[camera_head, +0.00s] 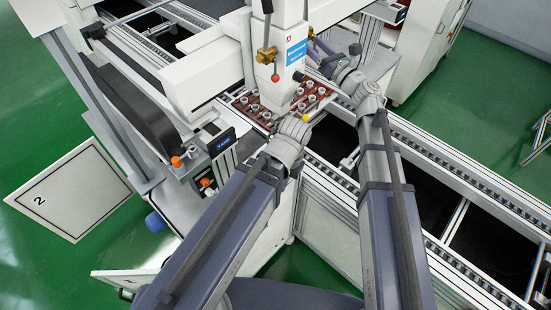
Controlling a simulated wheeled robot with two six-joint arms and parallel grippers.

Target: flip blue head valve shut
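The white dispensing head (288,30) stands over a tray at the centre. On its left side is a brass valve (267,54) whose lever hangs down to a red knob (275,78). On its right side a bluish-purple lever (323,47) shows by a small brass fitting (311,48), partly covered by my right wrist; its exact setting is unclear. My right gripper (325,84) is beside the head's lower right side, below that lever; its fingers are not clear. My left arm ends at a grey wrist below the tray, and its gripper is hidden behind it.
A dark red tray (262,122) with several metal cups sits under the head. A conveyor rail (450,170) runs to the lower right. A control box (222,141) stands left of the tray. A white panel marked 2 (70,190) is at the left above green floor.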

